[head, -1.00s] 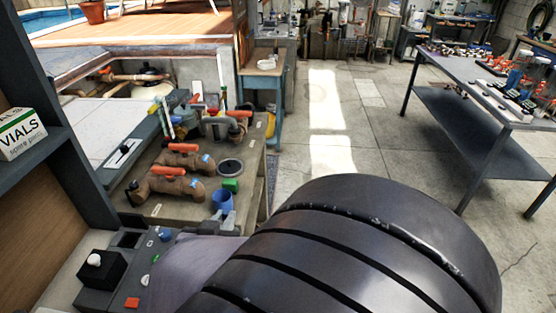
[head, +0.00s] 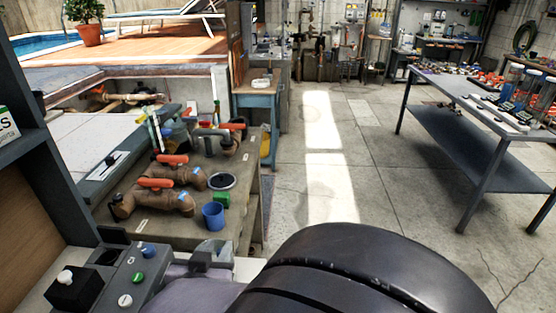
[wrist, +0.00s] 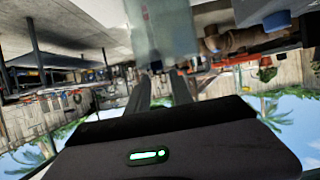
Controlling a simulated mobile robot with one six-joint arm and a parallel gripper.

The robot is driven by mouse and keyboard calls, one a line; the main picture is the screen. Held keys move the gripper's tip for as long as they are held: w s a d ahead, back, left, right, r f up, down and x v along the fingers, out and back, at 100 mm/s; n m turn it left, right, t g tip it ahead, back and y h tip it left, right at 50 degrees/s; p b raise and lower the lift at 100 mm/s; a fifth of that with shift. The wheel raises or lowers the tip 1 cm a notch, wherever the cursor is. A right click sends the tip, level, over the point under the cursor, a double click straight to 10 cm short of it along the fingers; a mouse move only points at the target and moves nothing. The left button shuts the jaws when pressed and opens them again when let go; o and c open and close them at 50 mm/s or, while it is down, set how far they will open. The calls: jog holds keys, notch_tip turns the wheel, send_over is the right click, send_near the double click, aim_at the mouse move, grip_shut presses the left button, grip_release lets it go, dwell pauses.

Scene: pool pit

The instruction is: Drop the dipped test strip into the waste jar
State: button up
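My gripper (head: 208,262) shows in the head view at the near end of the bench. In the wrist view, which is upside down, its two dark fingers (wrist: 161,76) stand apart with a gap between them. I see no test strip in the gap or elsewhere. A pale, see-through container (wrist: 165,28), perhaps the waste jar, is just beyond the fingertips, with a small red mark. It seems to show in the head view as a pale shape (head: 217,246) partly hidden by my gripper. I cannot tell whether they touch.
A blue cup (head: 213,216), a green block (head: 221,200) and a dark round-topped item (head: 222,181) stand close beyond my gripper. Brown pipes with orange handles (head: 157,183) lie to their left. A shelf post stands at left. The floor on the right (head: 345,190) is open.

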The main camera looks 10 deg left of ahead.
jog(key=shift+o, duration=0.7)
jog(key=p+v, duration=0.3)
jog(key=v, duration=0.4)
jog(key=shift+s, duration=0.25)
jog(key=shift+r, duration=0.1)
